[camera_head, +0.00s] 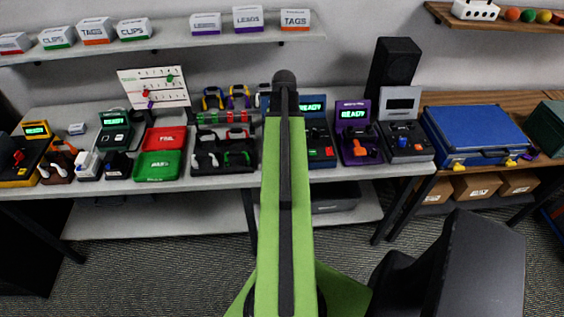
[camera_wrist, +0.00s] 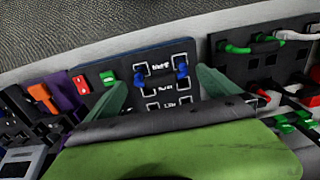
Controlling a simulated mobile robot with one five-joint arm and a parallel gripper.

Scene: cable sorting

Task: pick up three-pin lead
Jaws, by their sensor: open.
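My gripper (camera_wrist: 161,78) is open and empty in the wrist view, its two greenish fingers apart. Beyond and between them is a dark panel (camera_wrist: 158,62) with white-outlined squares. In the head view my arm hides the gripper and part of the station with the green READY screen (camera_head: 312,105).
A dark rack (camera_wrist: 265,60) with green and white leads is at the wrist view's right. In the head view, a purple station (camera_head: 353,113), a blue case (camera_head: 468,130), a red tray (camera_head: 164,139) and a green tray (camera_head: 158,166) stand on the benches. A shelf (camera_head: 170,40) runs above.

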